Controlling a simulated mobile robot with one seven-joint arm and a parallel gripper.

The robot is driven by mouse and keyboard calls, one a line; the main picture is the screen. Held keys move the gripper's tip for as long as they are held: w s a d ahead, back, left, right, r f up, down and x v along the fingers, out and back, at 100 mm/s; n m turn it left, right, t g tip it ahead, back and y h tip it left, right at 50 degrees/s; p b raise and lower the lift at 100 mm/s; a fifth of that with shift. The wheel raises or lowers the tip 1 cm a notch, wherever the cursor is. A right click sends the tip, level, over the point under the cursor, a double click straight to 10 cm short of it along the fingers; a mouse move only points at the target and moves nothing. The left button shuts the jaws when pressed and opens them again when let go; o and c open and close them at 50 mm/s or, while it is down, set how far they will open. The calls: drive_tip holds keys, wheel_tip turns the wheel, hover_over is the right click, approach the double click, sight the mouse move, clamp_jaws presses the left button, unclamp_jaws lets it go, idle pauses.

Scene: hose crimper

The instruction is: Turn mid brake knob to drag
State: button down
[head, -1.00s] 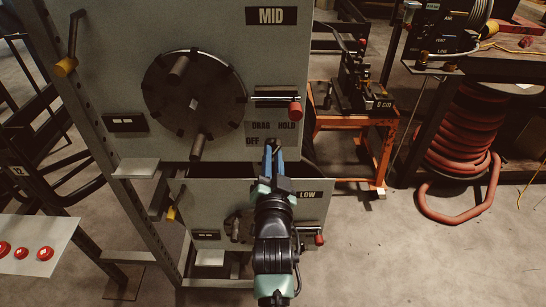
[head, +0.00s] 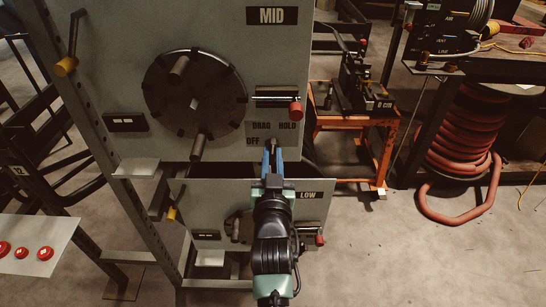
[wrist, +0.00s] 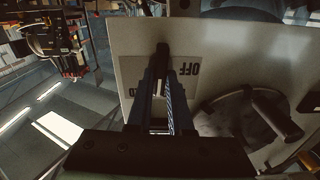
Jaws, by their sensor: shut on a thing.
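The mid brake knob (head: 273,143) is a small dark knob on the grey panel marked MID (head: 271,16). It sits on a label plate (head: 261,128) reading DRAG at upper left, HOLD at upper right and OFF at lower left. My gripper (head: 272,158) comes up from below with its blue fingers close together on the knob. In the wrist view the fingers (wrist: 161,76) are shut on the dark knob (wrist: 162,52), with OFF and part of HOLD showing upside down beside them. The fingers hide much of the knob, so I cannot tell which word it points at.
A big dark round wheel (head: 194,93) with protruding handles is left of the knob. A red-tipped lever (head: 295,110) is just above right. The LOW panel (head: 311,195) with its own wheel and lever lies below, partly behind my arm. An orange stand (head: 345,122) is right.

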drive_tip(key=n, duration=0.3)
drive_tip(key=shift+n, duration=0.3)
drive_tip(key=shift+a+f+n+p, duration=0.15)
drive_tip(key=shift+n+p, duration=0.4)
drive_tip(key=shift+n, duration=0.85)
drive_tip(key=c, duration=0.8)
unclamp_jaws()
drive_tip(key=shift+s, duration=0.1)
drive_tip(key=s, duration=1.2)
drive_tip(key=shift+s, duration=0.4)
drive_tip(key=shift+p, duration=0.3)
